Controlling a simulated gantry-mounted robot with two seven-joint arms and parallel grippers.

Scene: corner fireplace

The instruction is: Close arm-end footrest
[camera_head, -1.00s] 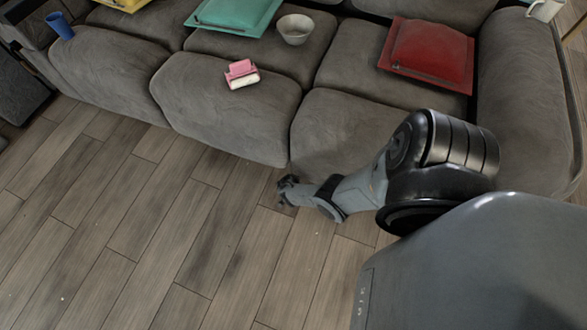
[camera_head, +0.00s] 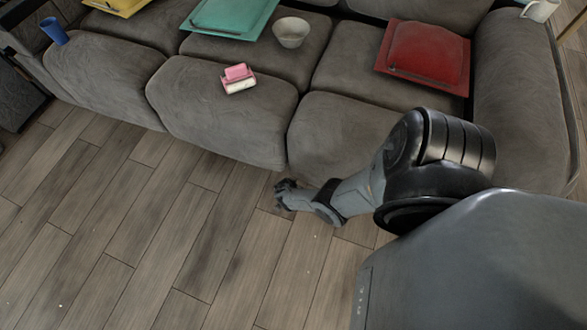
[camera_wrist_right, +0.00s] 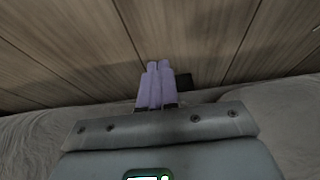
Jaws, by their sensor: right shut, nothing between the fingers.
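The grey sofa's front cushions bulge out over the floor. The one nearest the right armrest (camera_head: 518,95) appears to be the arm-end footrest (camera_head: 335,128); I cannot tell how far it is extended. My right gripper (camera_head: 280,195) is low in front of the sofa, by the lower left corner of that footrest, and my forearm hides part of its front. In the right wrist view the lavender fingers (camera_wrist_right: 157,72) are together with nothing between them. Grey fabric (camera_wrist_right: 285,115) shows beside the wrist and wood floor beyond. Contact with the footrest cannot be told. My left gripper is not in view.
A neighbouring front cushion (camera_head: 220,112) carries pink-and-white items (camera_head: 239,78). A bowl (camera_head: 291,32), a red cushion (camera_head: 428,55), a teal cushion (camera_head: 232,15) and a blue cup (camera_head: 54,31) are on the sofa. The wood floor (camera_head: 130,230) in front is clear.

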